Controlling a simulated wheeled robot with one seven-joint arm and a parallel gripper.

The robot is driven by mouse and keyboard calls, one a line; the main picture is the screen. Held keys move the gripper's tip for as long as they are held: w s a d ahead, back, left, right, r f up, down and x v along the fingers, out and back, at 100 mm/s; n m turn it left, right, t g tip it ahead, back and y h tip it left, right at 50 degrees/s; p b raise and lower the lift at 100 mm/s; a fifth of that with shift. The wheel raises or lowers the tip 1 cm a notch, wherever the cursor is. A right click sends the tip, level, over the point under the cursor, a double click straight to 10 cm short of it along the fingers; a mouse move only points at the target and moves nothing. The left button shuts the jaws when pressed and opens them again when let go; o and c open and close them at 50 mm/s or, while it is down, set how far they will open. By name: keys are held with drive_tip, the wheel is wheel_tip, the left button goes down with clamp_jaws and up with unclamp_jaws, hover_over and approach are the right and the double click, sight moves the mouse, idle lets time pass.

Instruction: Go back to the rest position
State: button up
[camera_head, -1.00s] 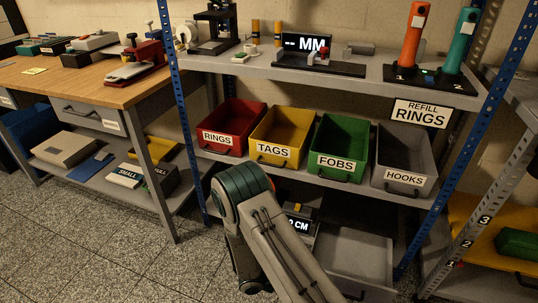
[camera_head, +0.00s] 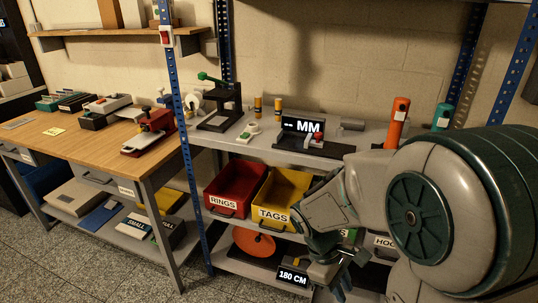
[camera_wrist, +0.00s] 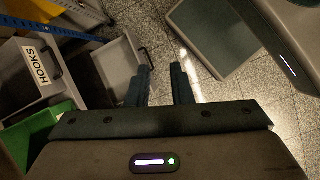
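My gripper (camera_wrist: 162,84) shows in the wrist view with its two dark fingers apart and nothing between them; speckled floor lies beyond the gap. In the head view my arm fills the right side, bent in front of the shelf unit. My gripper (camera_head: 338,280) hangs low there, in front of the lower shelf, its fingers small and hard to make out.
The red rings bin (camera_head: 236,188) and yellow tags bin (camera_head: 280,196) stand on the middle shelf. A wooden-topped bench (camera_head: 95,150) is at the left. A grey open drawer (camera_wrist: 115,62) is left of my fingers in the wrist view. Floor is free at the lower left.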

drive_tip(key=s+r+m+t+y+p, duration=0.2)
drive_tip(key=r+m+p, duration=0.2)
drive_tip(key=r, duration=0.6)
drive_tip(key=s+a+r+m+t+y+p, duration=0.1)
drive_tip(key=r+m+p, duration=0.4)
drive_tip(key=r, duration=0.5)
drive_tip(key=shift+s+m+t+y, duration=0.6)
drive_tip(key=shift+s+t+y, duration=0.1)
drive_tip(key=shift+s+t, duration=0.25)
